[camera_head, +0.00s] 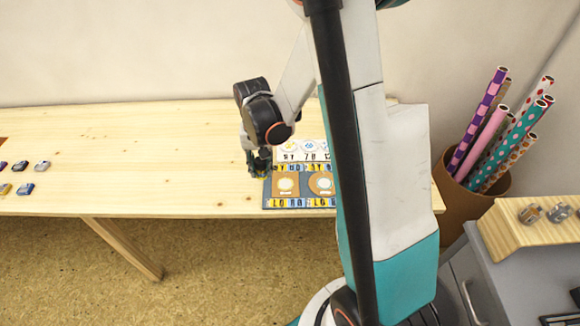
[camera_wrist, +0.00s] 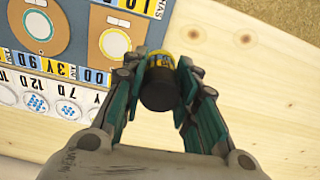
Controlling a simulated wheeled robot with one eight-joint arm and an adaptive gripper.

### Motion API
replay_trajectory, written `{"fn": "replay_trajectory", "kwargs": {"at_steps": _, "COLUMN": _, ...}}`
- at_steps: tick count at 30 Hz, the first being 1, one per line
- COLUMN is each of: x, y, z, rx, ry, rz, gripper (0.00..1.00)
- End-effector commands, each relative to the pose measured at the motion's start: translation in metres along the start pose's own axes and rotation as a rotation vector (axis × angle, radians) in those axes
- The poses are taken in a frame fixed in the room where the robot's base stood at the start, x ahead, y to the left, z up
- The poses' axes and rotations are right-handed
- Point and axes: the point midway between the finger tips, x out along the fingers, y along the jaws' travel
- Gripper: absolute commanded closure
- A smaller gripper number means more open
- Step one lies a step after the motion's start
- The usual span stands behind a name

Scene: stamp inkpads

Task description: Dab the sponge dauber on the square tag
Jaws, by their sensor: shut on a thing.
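My gripper (camera_head: 260,168) is at the left edge of the mat, low over the table. In the wrist view my gripper (camera_wrist: 160,82) is shut on a black cylinder with a yellow label, apparently the sponge dauber (camera_wrist: 158,97). The square tag (camera_head: 276,192) is brown with a pale round patch and lies on the mat just right of my gripper. It also shows in the wrist view (camera_wrist: 97,28), up and left of the dauber. The dauber is beside the square tag, not over it. Whether its tip touches anything is hidden.
A round tag (camera_head: 313,188) lies right of the square tag on the blue-grey mat (camera_head: 267,200). Lettered strips and patterned discs are behind them. Several small inkpads (camera_head: 41,165) sit at the far left. The table between (camera_head: 150,160) is clear. A bin of rolls (camera_head: 470,200) stands right.

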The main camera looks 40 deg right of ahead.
Motion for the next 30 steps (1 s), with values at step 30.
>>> {"fn": "replay_trajectory", "kwargs": {"at_steps": 30, "x": 0.046, "y": 0.071, "z": -0.011, "rx": 0.524, "ry": 0.000, "rz": 0.000, "gripper": 0.90}}
